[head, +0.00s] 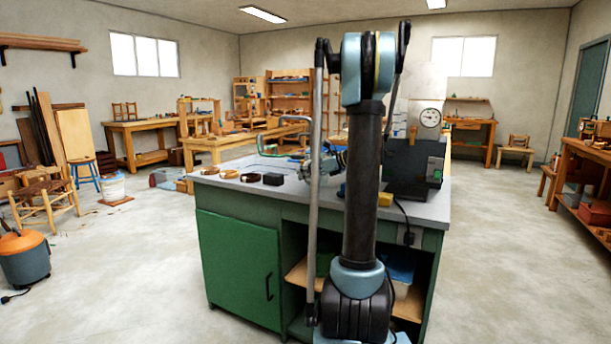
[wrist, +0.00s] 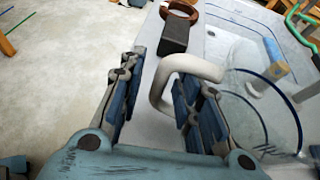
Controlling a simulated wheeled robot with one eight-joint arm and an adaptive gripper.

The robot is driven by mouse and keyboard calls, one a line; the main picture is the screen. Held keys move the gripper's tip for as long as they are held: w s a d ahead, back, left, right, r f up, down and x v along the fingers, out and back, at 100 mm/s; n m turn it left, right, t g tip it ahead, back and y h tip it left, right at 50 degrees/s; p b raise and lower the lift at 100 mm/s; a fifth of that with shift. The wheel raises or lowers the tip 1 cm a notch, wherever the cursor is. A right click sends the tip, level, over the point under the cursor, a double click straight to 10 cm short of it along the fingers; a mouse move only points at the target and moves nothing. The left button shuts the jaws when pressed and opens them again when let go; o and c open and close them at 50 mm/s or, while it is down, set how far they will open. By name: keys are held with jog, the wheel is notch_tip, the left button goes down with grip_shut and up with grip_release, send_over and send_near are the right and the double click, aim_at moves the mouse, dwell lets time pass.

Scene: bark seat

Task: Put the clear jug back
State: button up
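The clear jug (wrist: 250,118) is at the right of the wrist view, a see-through body with a blue rim line. Its pale, cream-coloured handle (wrist: 196,65) loops out to the left. My gripper (wrist: 163,70) is open, with one finger on each side of the handle's upright grip. The right finger reaches into the handle loop, and a gap shows between the left finger and the grip. The jug's lower part is partly hidden by the right finger. In the head view my arm hides much of this area, and I cannot make out the jug clearly.
A black block (wrist: 174,36) and a brown ring (wrist: 181,9) lie just beyond the handle on the grey bench top (head: 218,185). A green curved rod (wrist: 300,32) is at the far right. A dark machine with a dial (head: 410,160) stands on the bench's right side.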

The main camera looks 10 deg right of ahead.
jog(key=shift+d+f, duration=0.1)
jog(key=shift+f, duration=0.05)
jog(key=s+d, duration=0.2)
jog(key=d, duration=0.1)
jog(key=s+d, duration=0.2)
jog(key=d, duration=0.2)
jog(key=s+d, duration=0.2)
jog(key=d, duration=0.2)
jog(key=shift+s+d+r, duration=0.1)
jog(key=shift+s+r, duration=0.15)
jog(key=s+a+f+n+g+h, duration=0.25)
jog(key=s+a+n, duration=0.25)
jog(key=s+a, duration=0.3)
jog(key=s+a+f+n+g+h, duration=0.1)
jog(key=s+a+f+n+h, duration=0.15)
jog(key=s+a+n, duration=0.6)
jog(key=s+d+f+n+h, duration=0.2)
jog(key=s+f+n, duration=0.1)
jog(key=s, duration=0.4)
jog(key=s+d+f+n+h, duration=0.2)
jog(key=s+f+n, duration=0.2)
jog(key=s, duration=0.3)
jog(key=s+d+f+n+g+h, duration=0.1)
jog(key=s+d+f+n+h, duration=0.1)
jog(key=s+f, duration=0.4)
jog(key=shift+s+n+h, duration=0.3)
jog(key=shift+s+n, duration=0.55)
jog(key=shift+s, duration=0.2)
